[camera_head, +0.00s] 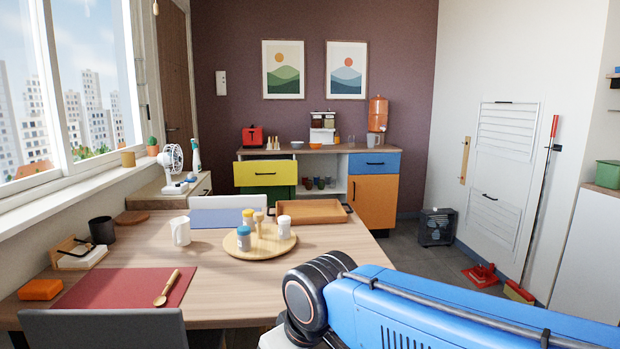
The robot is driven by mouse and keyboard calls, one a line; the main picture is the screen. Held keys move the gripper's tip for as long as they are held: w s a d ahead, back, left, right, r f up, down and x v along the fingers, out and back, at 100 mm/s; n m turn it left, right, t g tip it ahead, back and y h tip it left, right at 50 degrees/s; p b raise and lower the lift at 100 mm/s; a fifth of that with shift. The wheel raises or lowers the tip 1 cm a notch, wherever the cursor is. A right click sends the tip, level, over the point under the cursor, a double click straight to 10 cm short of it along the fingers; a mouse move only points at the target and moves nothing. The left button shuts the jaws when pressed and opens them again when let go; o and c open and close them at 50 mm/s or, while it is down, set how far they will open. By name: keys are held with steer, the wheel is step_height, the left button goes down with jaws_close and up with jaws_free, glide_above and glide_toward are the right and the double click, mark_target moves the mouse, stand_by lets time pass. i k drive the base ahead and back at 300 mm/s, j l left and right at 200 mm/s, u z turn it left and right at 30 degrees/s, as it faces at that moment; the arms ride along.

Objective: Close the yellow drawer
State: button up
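The yellow drawer (264,173) is in the sideboard against the far wall, at its left end above a green front (268,193). It has a dark bar handle. Its front looks larger and nearer than the green front below, so it appears pulled out; how far I cannot tell. My blue arm fills the lower right, well short of the sideboard. My gripper is not in view.
A wooden dining table (215,290) with a round tray (245,252), a mug and other items stands between me and the sideboard. A chair (105,328) is in front. Grey floor (410,255) is open right of the table. A black heater (437,228) stands by the right wall.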

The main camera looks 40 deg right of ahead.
mark_target(275, 172)
steer(key=z, duration=0.85)
steer(key=l+z, duration=0.3)
steer(key=l, duration=0.2)
steer(key=i+l+z, duration=0.3)
steer(key=l, duration=0.2)
steer(key=i+l+z, duration=0.4)
steer(key=l, duration=0.3)
steer(key=i+l+z, duration=0.45)
steer(key=i+u, duration=0.2)
steer(key=i, duration=0.2)
steer(key=i+l+u, duration=0.2)
steer(key=i, duration=0.15)
steer(key=i+l+u, duration=0.2)
steer(key=i, duration=0.2)
steer(key=i+j+u, duration=0.2)
steer(key=i+u, duration=0.3)
steer(key=i, duration=0.35)
steer(key=i+l+u, duration=0.1)
steer(key=i+u, duration=0.4)
steer(key=i, duration=0.3)
